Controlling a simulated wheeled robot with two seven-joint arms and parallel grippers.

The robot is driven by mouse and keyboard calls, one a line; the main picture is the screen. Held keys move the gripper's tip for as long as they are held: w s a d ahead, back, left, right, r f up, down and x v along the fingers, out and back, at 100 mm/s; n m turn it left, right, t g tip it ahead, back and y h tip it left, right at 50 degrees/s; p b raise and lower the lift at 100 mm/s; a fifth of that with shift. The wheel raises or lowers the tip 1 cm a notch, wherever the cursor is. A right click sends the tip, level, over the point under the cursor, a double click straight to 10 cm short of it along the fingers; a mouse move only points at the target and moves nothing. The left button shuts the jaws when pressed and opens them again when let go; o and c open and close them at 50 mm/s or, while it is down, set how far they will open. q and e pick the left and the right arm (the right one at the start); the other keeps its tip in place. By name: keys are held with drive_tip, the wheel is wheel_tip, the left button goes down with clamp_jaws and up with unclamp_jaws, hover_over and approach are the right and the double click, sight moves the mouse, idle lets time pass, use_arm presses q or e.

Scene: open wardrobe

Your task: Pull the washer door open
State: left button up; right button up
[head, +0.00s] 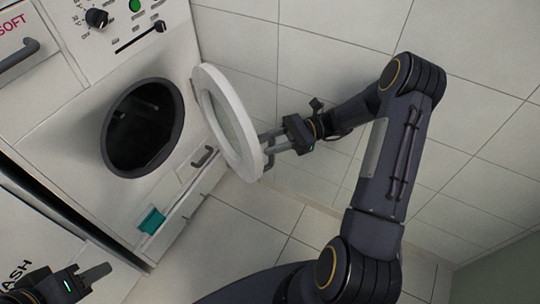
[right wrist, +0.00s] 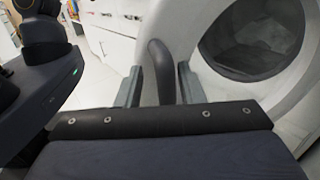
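The washer door (head: 208,84), a white ring with a glass middle, stands swung open to the right of the dark round drum opening (head: 143,128). The drum opening also shows in the right wrist view (right wrist: 255,45). My right gripper (head: 268,142) is at the door's outer edge. In the right wrist view, the dark curved door handle (right wrist: 160,68) stands between its two fingers (right wrist: 160,88), with narrow gaps beside it, so the fingers look open around it. My left gripper (head: 95,275) is at the lower left, away from the door; its finger gap is not clear.
The washer front (head: 60,125) has a knob (head: 97,18), a slider and a green button above the opening. A lower panel handle (head: 203,157) and a teal item (head: 151,220) are below it. A tiled wall (head: 470,60) is at the right. The floor (head: 235,245) below the door looks clear.

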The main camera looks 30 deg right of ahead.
drive_tip(key=s+a+r+p, duration=0.3)
drive_tip(key=s+a+r, duration=0.3)
drive_tip(key=s+r, duration=0.3)
drive_tip(key=s, duration=0.3)
drive_tip(key=shift+w+a, duration=0.1)
